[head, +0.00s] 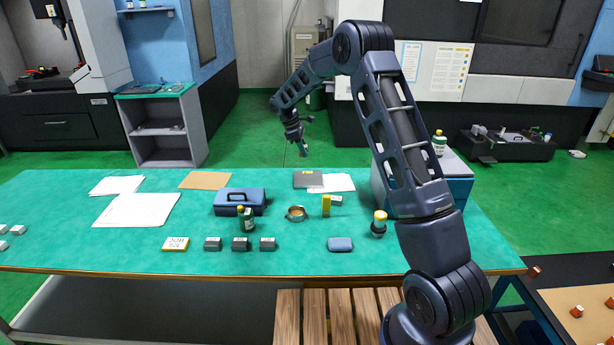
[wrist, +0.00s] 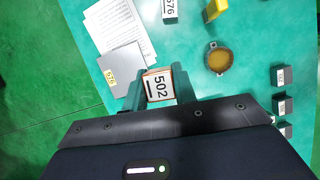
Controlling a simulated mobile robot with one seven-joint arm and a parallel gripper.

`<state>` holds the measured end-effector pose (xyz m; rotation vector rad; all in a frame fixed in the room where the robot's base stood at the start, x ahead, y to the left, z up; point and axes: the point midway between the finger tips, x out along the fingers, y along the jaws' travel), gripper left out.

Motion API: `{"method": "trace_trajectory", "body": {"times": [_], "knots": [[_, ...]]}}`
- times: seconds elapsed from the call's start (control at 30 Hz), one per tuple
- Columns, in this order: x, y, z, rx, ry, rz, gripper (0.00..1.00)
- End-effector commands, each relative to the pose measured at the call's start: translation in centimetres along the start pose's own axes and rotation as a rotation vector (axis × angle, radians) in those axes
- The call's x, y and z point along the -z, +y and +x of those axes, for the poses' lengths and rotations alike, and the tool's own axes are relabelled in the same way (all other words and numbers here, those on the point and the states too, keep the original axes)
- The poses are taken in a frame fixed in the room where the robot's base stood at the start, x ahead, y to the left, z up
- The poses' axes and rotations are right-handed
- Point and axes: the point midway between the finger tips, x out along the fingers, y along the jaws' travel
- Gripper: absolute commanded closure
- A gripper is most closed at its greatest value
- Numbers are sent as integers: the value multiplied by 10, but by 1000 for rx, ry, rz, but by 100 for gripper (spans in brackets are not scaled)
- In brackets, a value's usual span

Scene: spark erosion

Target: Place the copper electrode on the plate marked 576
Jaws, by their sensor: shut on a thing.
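My gripper (wrist: 160,88) is shut on a small block, the copper electrode (wrist: 159,86), with a white face marked 502 and copper-coloured edges. In the head view my gripper (head: 302,150) hangs near the table's far edge, raised above it. The grey plate (wrist: 125,68) has a yellow label that reads 576 and lies just left of the held block in the wrist view. The plate also shows in the head view (head: 307,180), flat at the table's back edge. Its top looks bare.
White papers (wrist: 118,28) lie against the plate. A white block (wrist: 170,9), its number partly cut off, a yellow thing (wrist: 213,10) and a round brass-coloured dish (wrist: 218,60) are nearby. A blue toolbox (head: 240,200) and several grey blocks (head: 240,244) stand on the green table.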

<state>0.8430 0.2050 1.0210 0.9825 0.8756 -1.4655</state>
Motion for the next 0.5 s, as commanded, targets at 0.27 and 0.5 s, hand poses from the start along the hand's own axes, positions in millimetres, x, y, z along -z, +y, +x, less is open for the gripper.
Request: {"method": "trace_trajectory", "body": {"times": [0.27,0.5], "knots": [[-4,90,-8,-30,0,-68,100],[-10,126,-10,-42,-2,-102,100]]}}
